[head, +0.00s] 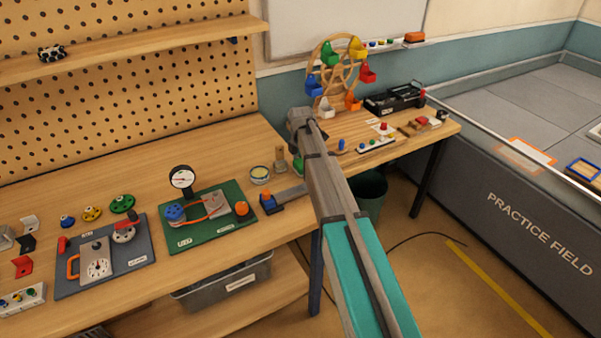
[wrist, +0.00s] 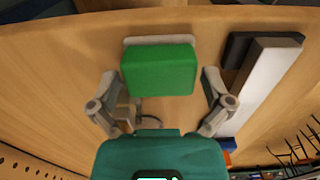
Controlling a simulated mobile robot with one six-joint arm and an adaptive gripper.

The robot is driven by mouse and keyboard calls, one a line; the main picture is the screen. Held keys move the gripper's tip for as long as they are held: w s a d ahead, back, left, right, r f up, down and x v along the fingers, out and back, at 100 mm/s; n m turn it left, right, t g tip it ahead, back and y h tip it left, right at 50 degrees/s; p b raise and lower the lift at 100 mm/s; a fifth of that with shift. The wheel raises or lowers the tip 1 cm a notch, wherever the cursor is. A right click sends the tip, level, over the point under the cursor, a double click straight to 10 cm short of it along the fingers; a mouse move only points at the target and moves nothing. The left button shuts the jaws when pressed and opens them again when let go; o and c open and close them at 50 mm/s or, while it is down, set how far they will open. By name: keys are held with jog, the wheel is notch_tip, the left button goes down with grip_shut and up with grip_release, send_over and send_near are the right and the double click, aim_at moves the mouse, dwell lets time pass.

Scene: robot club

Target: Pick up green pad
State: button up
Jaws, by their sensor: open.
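The green pad (wrist: 158,70) shows in the wrist view as a bright green block with a pale strip along its far edge, above the wooden bench top. My gripper (wrist: 160,88) is open, with one grey finger to the left of the pad and one to the right. Gaps show between the fingers and the pad's sides.
A long pale bar (wrist: 266,75) and a dark block lie right of my right finger. In the head view, a green board (head: 235,222) with a dial gauge (head: 182,179) lies left of my arm. A toy Ferris wheel (head: 338,75) stands behind. The workbench (head: 150,165) is partly clear.

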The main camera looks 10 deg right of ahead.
jog(key=shift+f, duration=0.4)
dwell(0.3)
jog(key=c, duration=1)
jog(key=shift+r, duration=0.15)
notch_tip(320, 180, up, 3)
jog(key=shift+f+p, duration=0.2)
jog(key=shift+p, duration=1.05)
jog(key=s+r+p, duration=0.3)
jog(key=s, duration=0.1)
jog(key=s+r+p, duration=0.3)
jog(key=s, duration=0.2)
jog(key=s+r+p, duration=0.4)
jog(key=s, duration=0.1)
jog(key=shift+r, duration=0.1)
